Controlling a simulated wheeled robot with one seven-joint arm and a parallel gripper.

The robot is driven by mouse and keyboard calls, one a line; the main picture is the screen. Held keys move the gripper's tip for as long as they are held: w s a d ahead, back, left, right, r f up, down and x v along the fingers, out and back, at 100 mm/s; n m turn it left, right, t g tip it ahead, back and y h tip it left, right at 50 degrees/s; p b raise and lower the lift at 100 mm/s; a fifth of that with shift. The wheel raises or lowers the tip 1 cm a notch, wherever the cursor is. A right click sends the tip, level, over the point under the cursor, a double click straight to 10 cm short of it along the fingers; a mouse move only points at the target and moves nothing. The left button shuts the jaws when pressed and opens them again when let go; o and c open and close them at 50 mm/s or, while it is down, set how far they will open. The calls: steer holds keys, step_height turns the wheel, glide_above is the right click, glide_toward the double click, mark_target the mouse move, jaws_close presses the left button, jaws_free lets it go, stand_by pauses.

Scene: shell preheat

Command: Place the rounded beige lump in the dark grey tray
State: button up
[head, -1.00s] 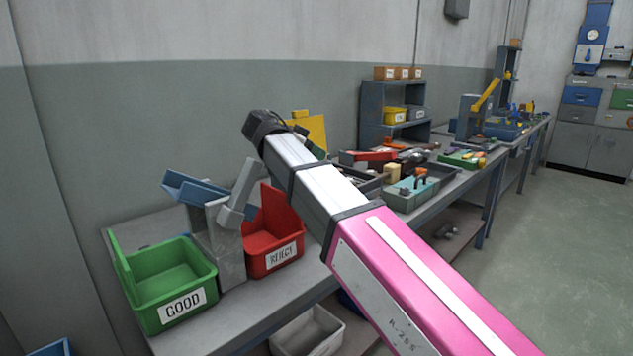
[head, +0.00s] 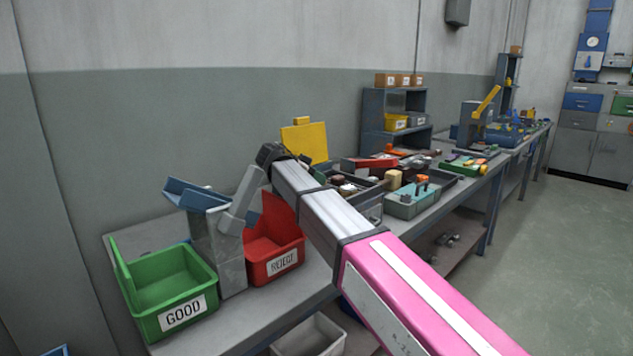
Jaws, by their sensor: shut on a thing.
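A dark grey tray (head: 371,208) stands on the bench behind my arm, holding small brown and dark pieces; my arm covers its left part. A second shallow dark grey tray (head: 446,181) lies farther right, behind the teal box. A small beige block (head: 393,180) with a rounded top stands between the first tray and the teal box; I cannot tell whether it is the lump. My pink and silver arm crosses the view and ends in a dark joint near the yellow panel. My gripper and anything in it do not show.
A green GOOD bin (head: 167,290) and a red REJECT bin (head: 275,250) flank a grey stand (head: 218,250). A teal box (head: 413,200) with tools is near the bench edge. A yellow panel (head: 306,141) and a grey shelf (head: 374,107) stand behind.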

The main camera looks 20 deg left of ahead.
steer(key=shift+f, duration=0.55)
steer(key=shift+f, duration=0.1)
steer(key=o, duration=0.9)
steer(key=shift+a, duration=0.1)
